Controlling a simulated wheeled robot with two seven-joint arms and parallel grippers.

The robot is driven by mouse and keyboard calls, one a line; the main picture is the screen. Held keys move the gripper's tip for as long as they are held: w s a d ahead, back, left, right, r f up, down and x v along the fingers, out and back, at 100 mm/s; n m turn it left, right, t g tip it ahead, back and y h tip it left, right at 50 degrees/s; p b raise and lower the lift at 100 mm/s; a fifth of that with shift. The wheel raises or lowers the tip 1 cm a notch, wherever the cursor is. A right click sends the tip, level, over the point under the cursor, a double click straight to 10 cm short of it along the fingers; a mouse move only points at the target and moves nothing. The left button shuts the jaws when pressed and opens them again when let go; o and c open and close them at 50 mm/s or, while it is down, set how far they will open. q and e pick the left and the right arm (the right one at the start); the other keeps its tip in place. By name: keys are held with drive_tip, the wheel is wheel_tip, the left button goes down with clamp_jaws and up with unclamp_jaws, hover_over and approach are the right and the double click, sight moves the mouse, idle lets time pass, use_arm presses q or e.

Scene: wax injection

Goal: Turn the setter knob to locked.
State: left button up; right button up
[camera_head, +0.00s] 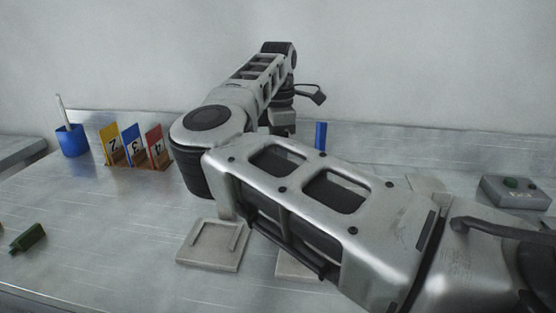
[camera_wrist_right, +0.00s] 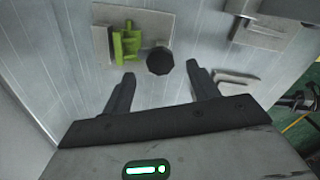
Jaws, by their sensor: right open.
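A dark, many-sided knob (camera_wrist_right: 159,61) shows in the right wrist view, beside a bright green piece (camera_wrist_right: 126,42) on a grey plate (camera_wrist_right: 101,46). I take this to be the setter knob; no locked or unlocked marking is readable. My right gripper (camera_wrist_right: 160,74) is open, with its two dark fingers on either side of the near edge of the knob. I cannot tell whether they touch it or how high they are. In the head view my right arm hides the knob and the fingertips. My left gripper is not in view.
On the metal table stand a blue cup (camera_head: 72,141), yellow, blue and red numbered cards (camera_head: 132,144) in a holder, a square grey plate (camera_head: 213,246), a dark green piece (camera_head: 28,238) and a grey box with a green button (camera_head: 514,192). A blue upright post (camera_head: 320,135) stands behind my arm.

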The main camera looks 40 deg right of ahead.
wheel_tip(320, 180, up, 13)
drive_tip(key=shift+p, duration=0.35)
drive_tip(key=shift+f, duration=0.1)
